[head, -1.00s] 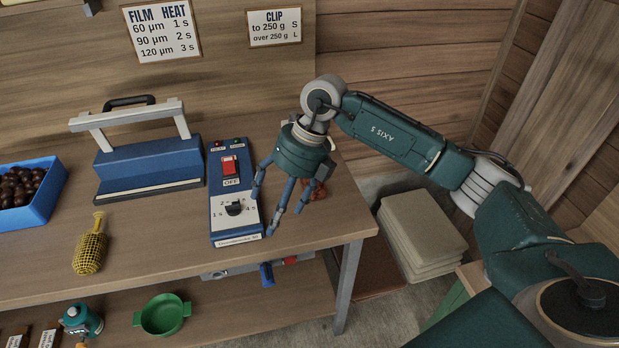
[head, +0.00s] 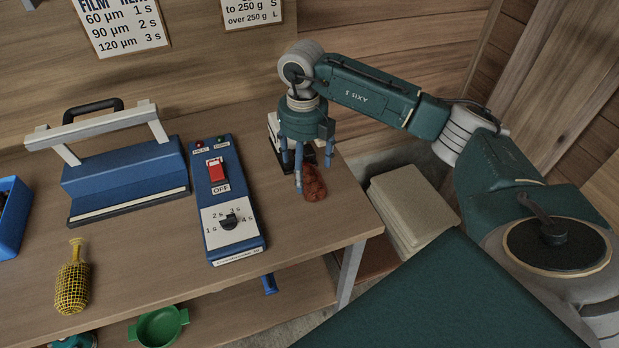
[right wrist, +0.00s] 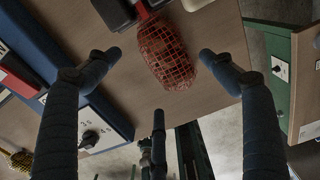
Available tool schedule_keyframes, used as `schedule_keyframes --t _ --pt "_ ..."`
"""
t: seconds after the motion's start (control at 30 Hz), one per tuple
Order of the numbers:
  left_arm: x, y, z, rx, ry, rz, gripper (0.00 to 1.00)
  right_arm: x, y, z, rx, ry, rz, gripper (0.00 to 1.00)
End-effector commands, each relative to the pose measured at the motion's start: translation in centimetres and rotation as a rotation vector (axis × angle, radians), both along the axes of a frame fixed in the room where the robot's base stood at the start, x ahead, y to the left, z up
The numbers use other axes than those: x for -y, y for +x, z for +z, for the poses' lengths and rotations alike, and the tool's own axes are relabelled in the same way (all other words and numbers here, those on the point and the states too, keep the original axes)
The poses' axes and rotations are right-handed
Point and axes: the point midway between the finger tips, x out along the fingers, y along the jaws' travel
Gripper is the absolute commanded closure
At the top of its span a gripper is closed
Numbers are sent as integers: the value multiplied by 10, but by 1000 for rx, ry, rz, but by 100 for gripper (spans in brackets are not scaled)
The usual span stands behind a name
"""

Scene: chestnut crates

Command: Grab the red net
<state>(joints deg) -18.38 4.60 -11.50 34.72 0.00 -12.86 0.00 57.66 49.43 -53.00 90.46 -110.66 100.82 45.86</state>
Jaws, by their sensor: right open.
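In the right wrist view I see no finger closed on the net. My left gripper is not in view.
Left of the net stands the blue control box (head: 230,200) with its red switch, close to my right gripper. Beyond it is the blue sealer (head: 125,180). A yellow net (head: 72,285) lies near the front left. The bench's right edge is close to the red net.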

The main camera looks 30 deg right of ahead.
Motion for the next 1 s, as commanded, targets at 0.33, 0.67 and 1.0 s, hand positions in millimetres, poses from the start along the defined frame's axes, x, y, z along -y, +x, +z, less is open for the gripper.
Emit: schedule_keyframes --t 0.33,0.67,1.0 --pt "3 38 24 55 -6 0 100 3 2 -43 -3 1 -1 18" --pt "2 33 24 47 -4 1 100 3 2 -54 1 0 2 18" --pt "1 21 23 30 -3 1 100 3 3 -53 2 1 1 70"
